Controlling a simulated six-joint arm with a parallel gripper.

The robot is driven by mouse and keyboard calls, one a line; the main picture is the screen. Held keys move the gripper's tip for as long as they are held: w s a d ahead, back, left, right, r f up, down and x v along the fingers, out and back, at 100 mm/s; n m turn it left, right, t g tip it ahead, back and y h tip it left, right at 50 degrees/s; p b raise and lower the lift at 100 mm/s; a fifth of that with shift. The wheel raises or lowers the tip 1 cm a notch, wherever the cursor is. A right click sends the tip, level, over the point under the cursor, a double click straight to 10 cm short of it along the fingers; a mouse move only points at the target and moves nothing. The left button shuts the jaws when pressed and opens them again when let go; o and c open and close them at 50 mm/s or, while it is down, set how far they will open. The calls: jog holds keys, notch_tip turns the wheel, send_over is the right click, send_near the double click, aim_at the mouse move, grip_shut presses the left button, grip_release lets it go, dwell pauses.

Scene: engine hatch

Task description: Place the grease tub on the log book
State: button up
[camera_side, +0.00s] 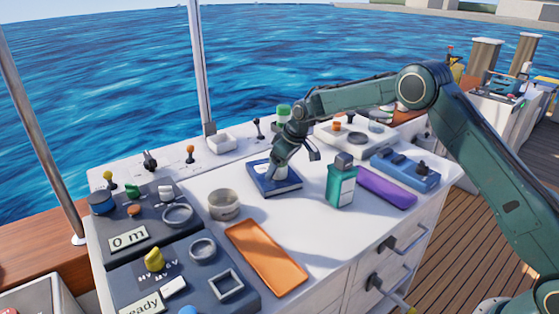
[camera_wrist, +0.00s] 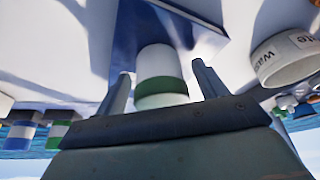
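The grease tub, a white cylinder with a green band (camera_wrist: 160,88), stands on the blue log book (camera_wrist: 125,35) in the wrist view. In the side view the log book (camera_side: 262,184) lies on the white counter, with the pale tub (camera_side: 281,173) on it, mostly hidden by my gripper (camera_side: 280,158). In the wrist view my gripper (camera_wrist: 161,72) has one finger on each side of the tub. A gap shows between the tub and each finger, so the gripper is open around it.
A grey cup (camera_side: 224,204) stands left of the book; its label is partly readable in the wrist view (camera_wrist: 288,58). A teal bottle (camera_side: 341,182), purple case (camera_side: 385,187) and blue tray (camera_side: 405,170) are to the right. An orange tray (camera_side: 265,257) lies in front.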

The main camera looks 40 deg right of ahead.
jog(key=shift+r, duration=0.15)
jog(key=v, duration=1.2)
jog(key=shift+s+r, duration=0.1)
jog(key=shift+s, duration=0.05)
dwell(0.5)
jog(key=s+r+m+t+h, duration=0.1)
jog(key=s+r, duration=0.5)
jog(key=s, duration=0.4)
jog(key=s+r+m, duration=0.1)
jog(key=s+r, duration=0.6)
jog(key=s, duration=0.4)
jog(key=s+f+m, duration=0.1)
jog(key=s+f, duration=0.1)
jog(key=s, duration=0.9)
jog(key=s+f+m, duration=0.1)
jog(key=s+f, duration=0.1)
jog(key=s, duration=0.9)
jog(key=shift+s+f+m+t+h, duration=0.25)
jog(key=shift+s+m+t+h, duration=0.05)
jog(key=shift+s+h, duration=0.1)
